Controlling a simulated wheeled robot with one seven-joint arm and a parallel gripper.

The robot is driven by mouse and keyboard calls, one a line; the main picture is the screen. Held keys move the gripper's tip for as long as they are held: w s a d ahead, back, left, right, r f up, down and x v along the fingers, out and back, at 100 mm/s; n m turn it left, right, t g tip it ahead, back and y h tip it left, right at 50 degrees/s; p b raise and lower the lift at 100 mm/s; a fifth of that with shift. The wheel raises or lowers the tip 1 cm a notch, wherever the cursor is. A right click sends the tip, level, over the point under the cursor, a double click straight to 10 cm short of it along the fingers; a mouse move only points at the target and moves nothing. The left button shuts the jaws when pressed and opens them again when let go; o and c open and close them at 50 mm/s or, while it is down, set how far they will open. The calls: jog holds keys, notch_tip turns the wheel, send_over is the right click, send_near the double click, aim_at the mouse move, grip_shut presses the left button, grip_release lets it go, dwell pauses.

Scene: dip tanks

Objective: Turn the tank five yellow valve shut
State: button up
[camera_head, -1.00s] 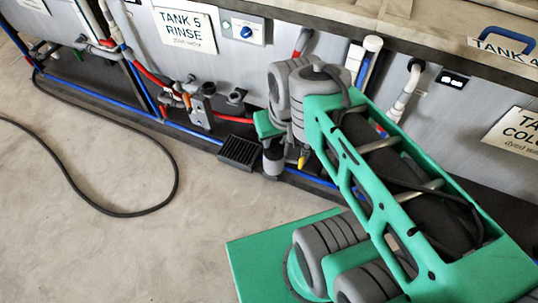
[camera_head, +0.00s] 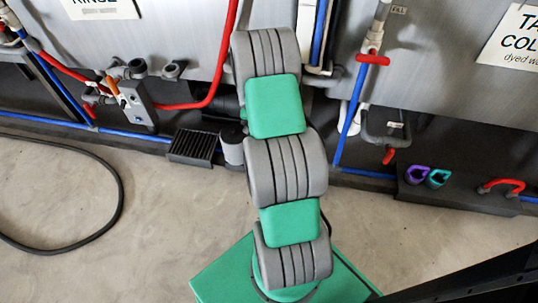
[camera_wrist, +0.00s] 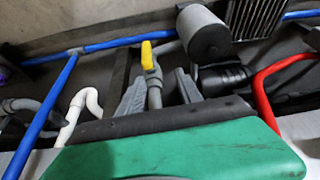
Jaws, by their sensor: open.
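The yellow valve handle (camera_wrist: 148,56) shows in the wrist view, on a grey pipe that runs down toward my gripper. My gripper (camera_wrist: 160,77) is open, its two grey fingers standing apart on either side of that pipe. The handle appears beyond the fingertips, and I see no grip on it. Whether the fingers touch the pipe cannot be told. In the head view my arm hides the valve and gripper. The tank five sign (camera_head: 98,6) is cut off at the top there.
A grey cylinder (camera_wrist: 203,36) stands close beside the valve, near a black grate (camera_wrist: 256,15). A red hose (camera_wrist: 262,90) and white pipe (camera_wrist: 72,118) flank the gripper. A black hose (camera_head: 118,190) lies on otherwise open floor at left.

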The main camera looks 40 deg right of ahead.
jog(key=shift+m, duration=0.4)
jog(key=s+b+x, duration=0.1)
jog(key=x, duration=0.3)
jog(key=d+b+x, duration=0.1)
jog(key=x, duration=0.4)
jog(key=s+b+x, duration=0.1)
jog(key=x, duration=0.4)
jog(key=shift+s+d+f+b, duration=0.1)
jog(key=shift+s+d+b, duration=0.1)
jog(key=shift+s+b, duration=0.15)
grip_shut()
jog(key=shift+a, duration=0.1)
